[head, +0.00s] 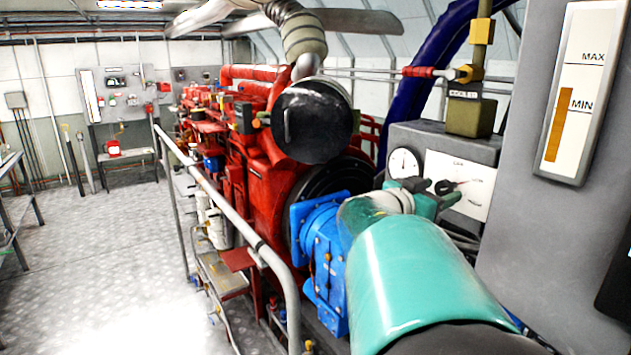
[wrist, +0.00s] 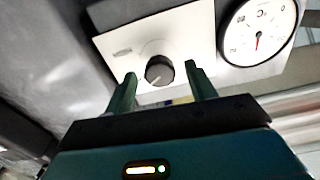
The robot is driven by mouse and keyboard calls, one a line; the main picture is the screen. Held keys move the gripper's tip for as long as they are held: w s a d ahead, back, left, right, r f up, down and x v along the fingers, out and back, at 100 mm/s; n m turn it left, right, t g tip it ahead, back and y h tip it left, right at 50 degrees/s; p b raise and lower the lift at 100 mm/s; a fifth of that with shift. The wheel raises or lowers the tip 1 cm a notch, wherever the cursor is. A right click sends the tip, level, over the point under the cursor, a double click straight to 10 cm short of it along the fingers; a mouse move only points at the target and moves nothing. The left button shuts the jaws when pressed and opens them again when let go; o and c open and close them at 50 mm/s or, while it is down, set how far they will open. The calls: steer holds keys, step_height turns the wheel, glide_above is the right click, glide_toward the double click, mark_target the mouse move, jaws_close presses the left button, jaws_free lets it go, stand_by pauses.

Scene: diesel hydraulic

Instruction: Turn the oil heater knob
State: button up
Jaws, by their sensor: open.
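The oil heater knob (head: 445,187) is a small black round knob on a white plate (head: 471,170) on the front of a grey box. In the wrist view the knob (wrist: 159,70) shows a light pointer mark toward its lower left. My gripper (wrist: 162,85) is open, with its two green fingers apart on the left and right of the knob in that view. No finger visibly touches the knob, and the remaining distance is hard to tell. In the head view my gripper (head: 432,200) is in front of the plate, and my teal arm covers the area below.
A round white gauge (head: 404,163) sits left of the plate, and also shows in the wrist view (wrist: 257,35). A grey cabinet with a MAX/MIN level indicator (head: 572,105) stands close on the right. Red engine machinery (head: 255,180) and a grey handrail (head: 225,205) are on the left.

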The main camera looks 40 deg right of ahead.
steer(key=shift+s+d, duration=0.2)
steer(key=shift+d, duration=0.95)
steer(key=shift+c, duration=0.3)
steer(key=c, duration=0.9)
steer(key=shift+c, duration=0.2)
steer(key=shift+n, duration=0.4)
steer(key=n, duration=0.5)
steer(key=shift+n, duration=0.3)
steer(key=n, duration=0.5)
steer(key=shift+n, duration=0.3)
